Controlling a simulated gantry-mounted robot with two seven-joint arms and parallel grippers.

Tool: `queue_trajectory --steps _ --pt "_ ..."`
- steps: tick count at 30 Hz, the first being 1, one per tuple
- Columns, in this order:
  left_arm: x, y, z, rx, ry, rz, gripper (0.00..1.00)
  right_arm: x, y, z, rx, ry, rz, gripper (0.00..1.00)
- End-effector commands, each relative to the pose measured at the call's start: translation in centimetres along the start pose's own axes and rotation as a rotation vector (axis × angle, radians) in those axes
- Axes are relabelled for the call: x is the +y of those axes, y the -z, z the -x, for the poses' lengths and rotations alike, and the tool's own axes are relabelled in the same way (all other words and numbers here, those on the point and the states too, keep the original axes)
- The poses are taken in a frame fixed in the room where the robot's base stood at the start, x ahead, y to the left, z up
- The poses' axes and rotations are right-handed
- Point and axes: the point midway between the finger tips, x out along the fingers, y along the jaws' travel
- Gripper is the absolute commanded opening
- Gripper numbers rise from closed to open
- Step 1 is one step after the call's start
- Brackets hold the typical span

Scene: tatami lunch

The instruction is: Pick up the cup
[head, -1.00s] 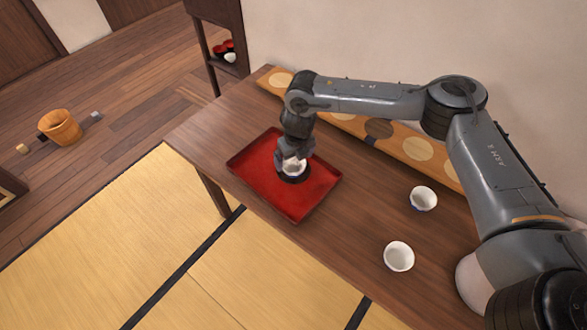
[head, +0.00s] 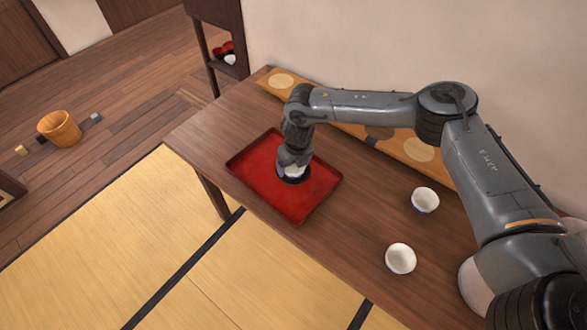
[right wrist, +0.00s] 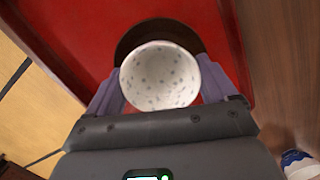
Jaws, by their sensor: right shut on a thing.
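A white cup with small grey spots inside (right wrist: 160,76) stands at a dark round saucer (right wrist: 128,44) on the red tray. In the head view the cup (head: 292,171) is mostly covered by my right gripper (head: 293,166). In the right wrist view my right gripper (right wrist: 160,88) has one purple-grey finger on each side of the cup and is shut on it. Whether the cup's foot touches the saucer is hidden. My left gripper is not in view.
The red tray (head: 258,168) lies on the wooden table (head: 340,235). Two more white cups (head: 425,200) and (head: 400,258) stand to the right on bare tabletop. A long board with pale circles (head: 283,80) runs along the wall.

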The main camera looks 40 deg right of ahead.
Motion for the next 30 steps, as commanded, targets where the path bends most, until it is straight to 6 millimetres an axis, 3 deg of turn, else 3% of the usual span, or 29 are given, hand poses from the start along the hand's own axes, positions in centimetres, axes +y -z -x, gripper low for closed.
queue_trajectory --steps 17,30 --pt "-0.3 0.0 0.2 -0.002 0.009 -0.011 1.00 0.0 -0.2 0.8 -0.002 -0.001 0.000 0.49" --pt "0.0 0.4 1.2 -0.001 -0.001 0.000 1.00 0.0 -0.8 4.3 -0.003 -0.001 0.000 0.49"
